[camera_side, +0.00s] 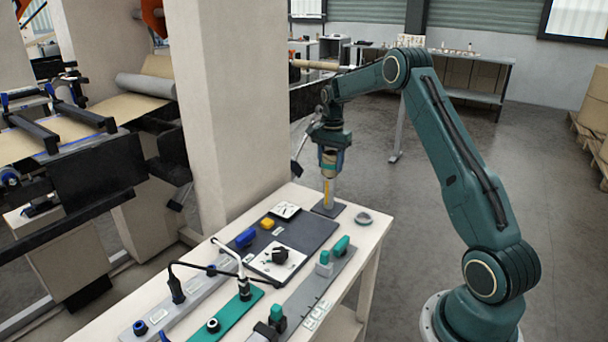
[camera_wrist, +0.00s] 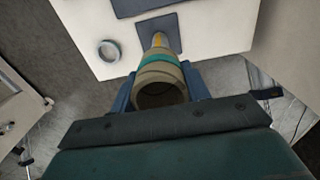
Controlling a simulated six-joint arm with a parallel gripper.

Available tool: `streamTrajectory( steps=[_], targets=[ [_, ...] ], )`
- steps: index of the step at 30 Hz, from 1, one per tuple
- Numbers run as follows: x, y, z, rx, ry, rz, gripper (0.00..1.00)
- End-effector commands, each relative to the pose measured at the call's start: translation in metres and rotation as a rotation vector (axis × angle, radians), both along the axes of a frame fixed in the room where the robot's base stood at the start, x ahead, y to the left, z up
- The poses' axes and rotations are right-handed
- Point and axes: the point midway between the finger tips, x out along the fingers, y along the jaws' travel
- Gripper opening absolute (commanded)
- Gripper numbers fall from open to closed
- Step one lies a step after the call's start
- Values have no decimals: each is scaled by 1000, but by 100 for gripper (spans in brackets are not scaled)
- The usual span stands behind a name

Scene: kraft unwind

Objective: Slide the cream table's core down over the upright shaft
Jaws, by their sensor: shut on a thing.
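The core (camera_wrist: 158,72) is a tan, hollow tube with a teal band. My gripper (camera_wrist: 160,90) is shut on it, with a blue finger on each side. In the side view the core (camera_side: 329,159) hangs roughly upright in my gripper (camera_side: 330,150) above the back end of the cream table (camera_side: 352,238). The shaft (camera_side: 328,192) is grey and yellow and stands upright on a dark square plate directly below the core. It also shows in the wrist view (camera_wrist: 158,40). The core hides the shaft's top, and I cannot tell whether the tip is inside the bore.
A grey ring (camera_side: 363,218) lies on the table beside the shaft's plate. A dark mat (camera_side: 305,232) with blue, yellow and white parts lies in front. Farther forward are a grey strip, a green strip and a cable. A cream column (camera_side: 235,120) stands close to the left.

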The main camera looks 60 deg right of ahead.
Motion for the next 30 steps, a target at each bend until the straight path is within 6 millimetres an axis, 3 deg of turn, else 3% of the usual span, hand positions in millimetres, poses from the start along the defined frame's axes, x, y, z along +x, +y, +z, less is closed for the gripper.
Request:
streamTrajectory(
  steps=[30],
  targets=[
    [0, 0, -7, 0, 0, 0, 24]
  ],
)
